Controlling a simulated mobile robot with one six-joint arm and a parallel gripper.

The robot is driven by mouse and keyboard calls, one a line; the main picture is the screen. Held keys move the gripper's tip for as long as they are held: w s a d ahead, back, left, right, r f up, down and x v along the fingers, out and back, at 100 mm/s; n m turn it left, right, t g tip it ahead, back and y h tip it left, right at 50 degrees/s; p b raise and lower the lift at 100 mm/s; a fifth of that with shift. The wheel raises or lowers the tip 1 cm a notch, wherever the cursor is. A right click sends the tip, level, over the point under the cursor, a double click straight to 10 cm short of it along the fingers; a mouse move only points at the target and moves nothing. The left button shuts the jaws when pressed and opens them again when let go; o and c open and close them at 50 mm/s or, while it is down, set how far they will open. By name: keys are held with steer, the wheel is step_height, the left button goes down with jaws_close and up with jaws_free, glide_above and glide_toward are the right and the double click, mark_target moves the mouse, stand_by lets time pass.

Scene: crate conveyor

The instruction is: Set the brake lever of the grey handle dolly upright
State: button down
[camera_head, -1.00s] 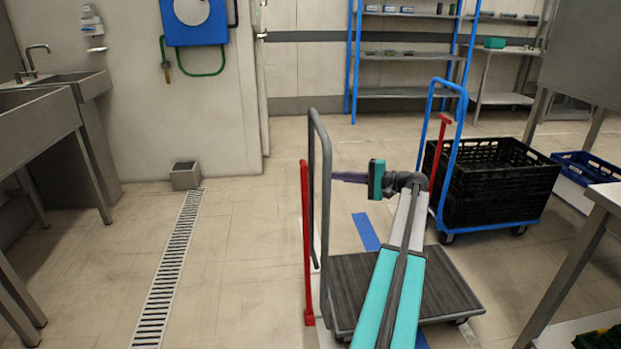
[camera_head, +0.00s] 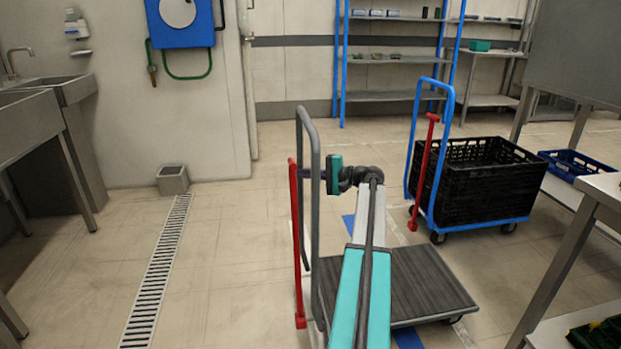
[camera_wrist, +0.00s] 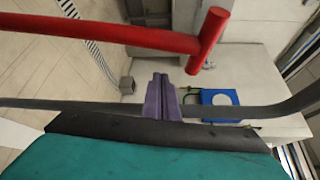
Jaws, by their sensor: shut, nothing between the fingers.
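The grey handle dolly has a tall grey hoop handle (camera_head: 315,205) and a dark flat platform (camera_head: 430,285). Its red brake lever (camera_head: 297,250) stands on the left side of the handle, nearly upright in the head view, its top leaning slightly left. In the wrist view the red lever (camera_wrist: 120,32) crosses the top, its T-shaped end (camera_wrist: 210,40) above and right of the fingers. My gripper (camera_head: 304,173) is at the handle, near the lever's top, partly hidden by a grey post. The purple fingers (camera_wrist: 161,82) are shut and empty; the grey bar (camera_wrist: 80,107) crosses behind them.
A blue-handled dolly (camera_head: 450,228) with its own red lever (camera_head: 424,170) and a black crate (camera_head: 483,195) stands to the right. A steel table (camera_head: 600,190) is at the right edge, sinks (camera_head: 40,125) at the left.

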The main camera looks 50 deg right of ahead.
steer(key=shift+s+a+r+b, duration=0.2)
steer(key=shift+s+a+b, duration=0.15)
steer(key=shift+s+a, duration=0.35)
steer(key=shift+s+a+r+b, duration=0.2)
steer(key=shift+s+a+b, duration=0.1)
steer(key=shift+s+a, duration=0.35)
steer(key=shift+a, duration=0.15)
